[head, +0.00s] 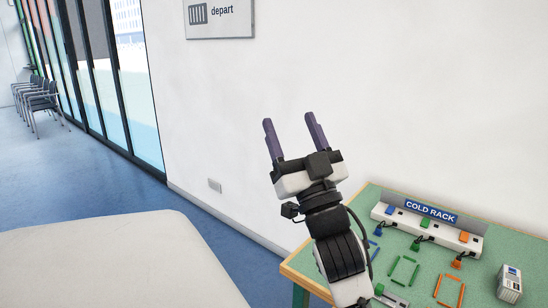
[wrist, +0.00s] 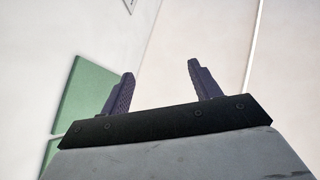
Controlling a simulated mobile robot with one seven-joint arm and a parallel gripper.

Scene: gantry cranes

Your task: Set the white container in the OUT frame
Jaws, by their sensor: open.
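My gripper (head: 290,120) is raised in front of the white wall, its two purple fingers apart with nothing between them. In the wrist view the open fingers (wrist: 160,70) also show empty. A small white container with dark markings (head: 510,283) stands on the green table at the right, well apart from my gripper. Coloured outline frames lie on the table: a green one (head: 403,270), an orange one (head: 449,290) and a blue one (head: 374,247) partly hidden by my arm. No OUT label is readable, so I cannot tell which frame it names.
A white rack (head: 425,232) marked COLD RACK, with blue, green and orange parts and dark cables, stands along the table's (head: 480,270) back. A grey piece (head: 391,298) lies near my arm. A "depart" sign (head: 220,18) hangs on the wall. Chairs (head: 40,100) stand far left.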

